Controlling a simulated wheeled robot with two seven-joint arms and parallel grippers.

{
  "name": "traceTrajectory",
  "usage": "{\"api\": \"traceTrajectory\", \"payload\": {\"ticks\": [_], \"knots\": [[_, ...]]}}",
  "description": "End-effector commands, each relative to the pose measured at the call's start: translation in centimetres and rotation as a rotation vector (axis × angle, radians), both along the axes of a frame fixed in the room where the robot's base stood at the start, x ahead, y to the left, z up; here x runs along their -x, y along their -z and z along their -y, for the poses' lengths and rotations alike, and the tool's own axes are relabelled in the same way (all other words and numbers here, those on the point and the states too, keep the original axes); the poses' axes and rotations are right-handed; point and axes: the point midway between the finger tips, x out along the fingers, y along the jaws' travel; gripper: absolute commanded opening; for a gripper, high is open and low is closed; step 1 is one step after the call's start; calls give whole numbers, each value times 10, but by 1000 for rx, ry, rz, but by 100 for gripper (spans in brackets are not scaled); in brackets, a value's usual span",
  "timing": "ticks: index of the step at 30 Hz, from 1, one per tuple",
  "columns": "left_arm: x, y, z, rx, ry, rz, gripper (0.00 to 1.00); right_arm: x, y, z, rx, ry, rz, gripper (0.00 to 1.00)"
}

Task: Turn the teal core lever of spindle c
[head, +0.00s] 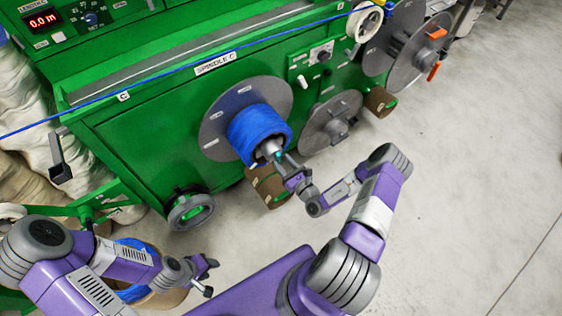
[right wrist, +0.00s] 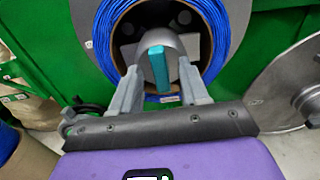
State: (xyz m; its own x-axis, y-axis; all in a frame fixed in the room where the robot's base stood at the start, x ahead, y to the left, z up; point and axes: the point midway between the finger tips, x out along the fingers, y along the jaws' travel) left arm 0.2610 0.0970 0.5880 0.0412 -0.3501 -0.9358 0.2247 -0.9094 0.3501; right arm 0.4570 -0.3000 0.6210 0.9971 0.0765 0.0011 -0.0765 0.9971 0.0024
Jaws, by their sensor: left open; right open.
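The teal core lever (right wrist: 159,68) stands roughly upright on the grey core at the centre of spindle C, in the right wrist view. A coil of blue cable (head: 258,132) is wound around that core, in front of a grey disc (head: 219,111). My right gripper (right wrist: 158,72) is open, with a finger on each side of the lever; I cannot tell whether either finger touches it. In the head view the right gripper (head: 280,160) reaches the core and mostly hides the lever. My left gripper (head: 209,276) is open and empty at the lower left, away from the spindle.
The green machine (head: 150,140) carries a "SPINDLE C" label (head: 215,63). Another grey disc (head: 331,122) is right of the coil. A brown roll (head: 268,187) sits below it. A handwheel (head: 190,209) is at lower left. Bare floor (head: 460,170) lies to the right.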

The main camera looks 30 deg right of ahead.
Motion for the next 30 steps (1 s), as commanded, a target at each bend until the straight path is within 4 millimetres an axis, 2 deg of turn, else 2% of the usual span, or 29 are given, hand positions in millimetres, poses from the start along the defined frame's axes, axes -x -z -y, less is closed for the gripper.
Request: {"api": "traceTrajectory", "payload": {"ticks": [4, 13, 14, 22, 30], "knots": [[0, 5, 0, 0, 0, 0, 43, -14, 0, -1, 2, -1, 1, 45], [0, 5, 0, 0, 0, 0, 43, -17, 0, -1, 0, -1, -1, 45], [0, 5, 0, 0, 0, 0, 43, -17, 0, -1, 0, -1, -1, 43], [0, 5, 0, 0, 0, 0, 43, -17, 0, -2, 0, -2, -1, 2], [0, 4, 0, 0, 0, 0, 43, -17, 0, -1, -10, -2, -2, 0]]}}
